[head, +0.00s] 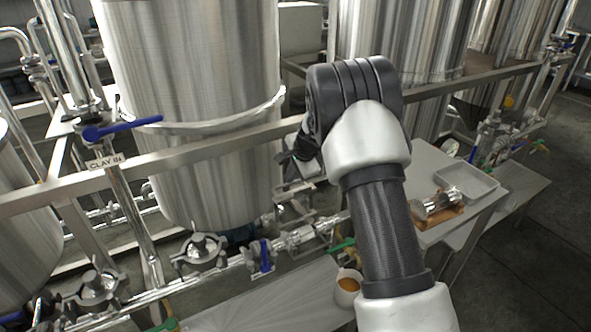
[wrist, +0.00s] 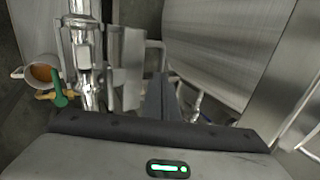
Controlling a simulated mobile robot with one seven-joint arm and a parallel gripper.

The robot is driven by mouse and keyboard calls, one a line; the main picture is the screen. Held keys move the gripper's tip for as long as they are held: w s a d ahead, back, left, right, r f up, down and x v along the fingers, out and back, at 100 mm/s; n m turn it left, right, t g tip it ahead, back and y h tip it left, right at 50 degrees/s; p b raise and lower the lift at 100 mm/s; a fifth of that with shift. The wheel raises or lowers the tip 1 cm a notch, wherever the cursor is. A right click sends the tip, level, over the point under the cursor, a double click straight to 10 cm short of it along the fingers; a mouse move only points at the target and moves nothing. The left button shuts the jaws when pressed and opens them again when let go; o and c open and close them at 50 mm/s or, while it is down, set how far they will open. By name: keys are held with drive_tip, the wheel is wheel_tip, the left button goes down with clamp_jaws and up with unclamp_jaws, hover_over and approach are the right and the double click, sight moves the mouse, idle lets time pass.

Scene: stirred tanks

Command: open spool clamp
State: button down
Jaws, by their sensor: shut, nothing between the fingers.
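The steel pipe line runs low in front of the tank. A bulky steel fitting (head: 306,236) sits on it beside a green-handled valve; it looks like the spool clamp, but I cannot be sure. In the wrist view this fitting (wrist: 84,42) is left of my fingers, with a pale flat plate (wrist: 127,80) beside it. I cannot tell whether its clamp is fastened. My gripper (wrist: 161,100) is shut and empty, apart from the fitting. In the head view my arm partly hides the gripper (head: 291,156), which is in front of the tank.
A large steel tank (head: 190,100) stands behind a square frame rail (head: 160,158). A mug of brown liquid (head: 348,287) is below the green valve handle (head: 342,245). A side table holds a grey tray (head: 467,184) and a steel piece on a wooden block (head: 440,217).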

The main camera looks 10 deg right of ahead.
drive_tip(key=x, duration=0.3)
drive_tip(key=shift+w+f, duration=0.1)
drive_tip(key=shift+f, duration=0.05)
drive_tip(key=w+f, duration=0.1)
drive_tip(key=w+a+f, duration=0.1)
drive_tip(key=w, duration=0.1)
drive_tip(key=shift+a, duration=0.2)
drive_tip(key=shift+r, duration=0.15)
idle(0.3)
